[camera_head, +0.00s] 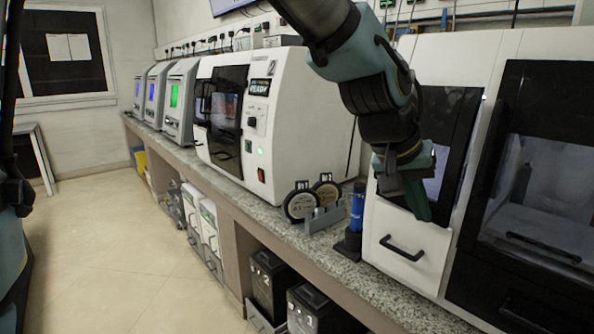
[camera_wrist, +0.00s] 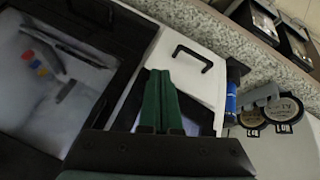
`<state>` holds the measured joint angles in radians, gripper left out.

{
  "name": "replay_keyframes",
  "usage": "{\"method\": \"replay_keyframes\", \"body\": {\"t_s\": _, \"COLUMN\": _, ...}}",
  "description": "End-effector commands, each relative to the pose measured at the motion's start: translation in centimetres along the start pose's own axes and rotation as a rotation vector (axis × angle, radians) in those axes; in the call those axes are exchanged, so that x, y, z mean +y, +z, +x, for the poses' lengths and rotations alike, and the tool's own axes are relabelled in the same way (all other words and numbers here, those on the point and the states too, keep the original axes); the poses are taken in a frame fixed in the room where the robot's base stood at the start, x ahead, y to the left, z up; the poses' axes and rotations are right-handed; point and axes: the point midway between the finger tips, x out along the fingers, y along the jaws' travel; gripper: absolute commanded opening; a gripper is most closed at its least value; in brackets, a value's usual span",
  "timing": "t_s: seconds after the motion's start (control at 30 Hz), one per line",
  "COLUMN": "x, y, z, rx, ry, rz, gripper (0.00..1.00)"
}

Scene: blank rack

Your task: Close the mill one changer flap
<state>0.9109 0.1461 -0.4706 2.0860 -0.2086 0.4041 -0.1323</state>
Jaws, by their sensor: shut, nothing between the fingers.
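A white flap panel with a black bar handle (camera_head: 402,249) sits low on the front of the white mill at the right. Its handle also shows in the wrist view (camera_wrist: 193,56), beyond my fingers. I cannot tell from these views how far the flap stands open. My gripper (camera_head: 422,208) points down in front of the mill, close to the flap's top edge. Its green fingers are together and empty, also in the wrist view (camera_wrist: 160,92). My gripper hides part of the mill's dark window (camera_head: 455,125) and the flap's upper edge. I cannot tell whether it touches the flap.
A neighbouring black-doored machine (camera_head: 545,180) adjoins at the right. A blue cylinder (camera_head: 357,206) on a black stand and two labelled round discs (camera_head: 300,205) in a grey holder stand left of the flap. A white machine (camera_head: 270,120) stands further left. The floor (camera_head: 130,250) is clear.

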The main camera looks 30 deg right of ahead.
Motion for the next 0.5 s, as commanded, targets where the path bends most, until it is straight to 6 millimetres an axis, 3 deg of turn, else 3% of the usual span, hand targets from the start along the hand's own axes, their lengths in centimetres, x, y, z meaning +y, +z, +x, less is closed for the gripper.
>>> {"method": "replay_keyframes", "body": {"t_s": 0.2, "x": 1.6, "y": -1.3, "z": 1.9, "rx": -0.002, "ry": 0.002, "rz": 0.002, "gripper": 0.0}}
{"method": "replay_keyframes", "body": {"t_s": 0.5, "x": 2.5, "y": -2.5, "z": 3.1, "rx": -0.001, "ry": 0.0, "rz": 0.0, "gripper": 0.0}}
